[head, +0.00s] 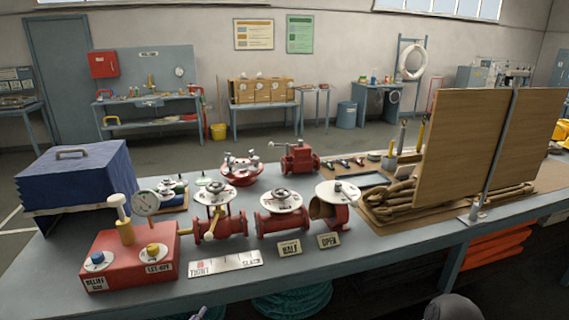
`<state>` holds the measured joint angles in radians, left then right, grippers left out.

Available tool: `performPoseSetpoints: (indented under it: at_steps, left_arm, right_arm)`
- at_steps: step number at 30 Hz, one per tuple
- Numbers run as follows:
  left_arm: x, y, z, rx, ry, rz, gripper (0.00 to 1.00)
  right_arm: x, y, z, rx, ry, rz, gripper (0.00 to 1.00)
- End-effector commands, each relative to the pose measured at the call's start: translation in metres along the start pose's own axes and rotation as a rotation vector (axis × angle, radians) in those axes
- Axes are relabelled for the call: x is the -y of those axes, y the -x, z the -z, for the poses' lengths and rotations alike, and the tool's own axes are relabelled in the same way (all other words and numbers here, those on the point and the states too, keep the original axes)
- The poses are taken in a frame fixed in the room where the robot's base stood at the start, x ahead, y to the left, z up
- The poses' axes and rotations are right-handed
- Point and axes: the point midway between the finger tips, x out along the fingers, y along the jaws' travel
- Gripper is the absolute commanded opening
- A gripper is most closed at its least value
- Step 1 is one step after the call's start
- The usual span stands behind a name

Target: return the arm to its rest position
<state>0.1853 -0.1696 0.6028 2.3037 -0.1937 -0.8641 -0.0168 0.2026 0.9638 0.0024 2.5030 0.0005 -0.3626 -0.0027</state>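Neither of my grippers shows clearly in the head view. A dark grey rounded part at the bottom edge, right of the middle, looks like part of my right arm; its gripper is out of the picture. A small pale tip shows at the bottom edge, left of the middle, and I cannot tell what it is. The workbench (375,257) stands in front of me. On it are a red relief box (128,258) with a gauge (145,203) and a row of red valves (283,222) with white dials.
A blue covered box (75,180) stands at the bench's left end. Upright wooden boards (467,140) stand on the right above coiled rope (398,203). HALF (289,249) and OPEN (328,240) plates and a TIGHT–SLACK strip (225,263) lie near the front edge.

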Motion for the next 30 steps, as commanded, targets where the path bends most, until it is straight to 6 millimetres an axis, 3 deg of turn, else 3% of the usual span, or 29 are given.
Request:
performPoseSetpoints:
  at_steps: [6, 14, 24, 30]
  left_arm:
    - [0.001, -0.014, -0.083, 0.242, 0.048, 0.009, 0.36]
    - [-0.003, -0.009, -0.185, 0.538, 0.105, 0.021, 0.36]
    - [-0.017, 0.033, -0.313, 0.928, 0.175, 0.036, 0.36]
    - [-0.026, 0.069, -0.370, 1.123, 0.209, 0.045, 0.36]
  right_arm:
    - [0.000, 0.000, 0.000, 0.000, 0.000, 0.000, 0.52]
    - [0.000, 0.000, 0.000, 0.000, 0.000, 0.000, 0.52]
    - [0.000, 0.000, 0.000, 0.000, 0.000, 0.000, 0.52]
    - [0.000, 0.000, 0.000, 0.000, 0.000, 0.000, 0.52]
